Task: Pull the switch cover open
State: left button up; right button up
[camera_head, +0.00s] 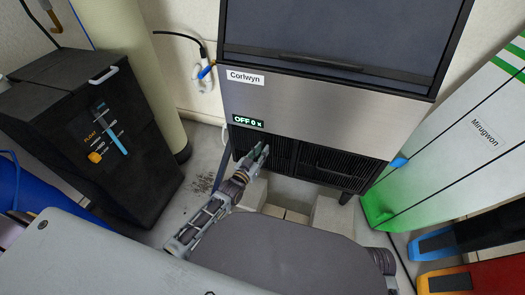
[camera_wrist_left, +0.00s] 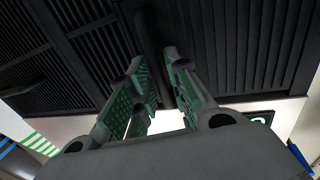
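The ice maker (camera_head: 310,108) stands at the back centre with a steel front. Its lit display (camera_head: 248,122) reads OFF. Black slatted panels (camera_head: 335,165) run along its lower front; which part is the switch cover I cannot tell for sure. My left gripper (camera_head: 260,153) is at the left part of this slatted front, below the display. In the left wrist view, its green-padded fingers (camera_wrist_left: 155,65) are apart, with a dark upright bar (camera_wrist_left: 149,40) between or just beyond their tips. Whether they touch it is unclear. My right gripper is out of view.
A black bin-like box (camera_head: 90,140) with slider markings stands at left beside a cream cylinder (camera_head: 135,60). White and green boards (camera_head: 450,140) lean at right. Pale blocks (camera_head: 330,217) lie under the ice maker. Dark crumbs (camera_head: 203,183) lie on the floor.

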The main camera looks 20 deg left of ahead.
pick_arm(q)
jog(key=shift+w+d, duration=0.1)
jog(key=shift+w, duration=0.4)
jog(key=shift+c, duration=0.4)
grip_shut()
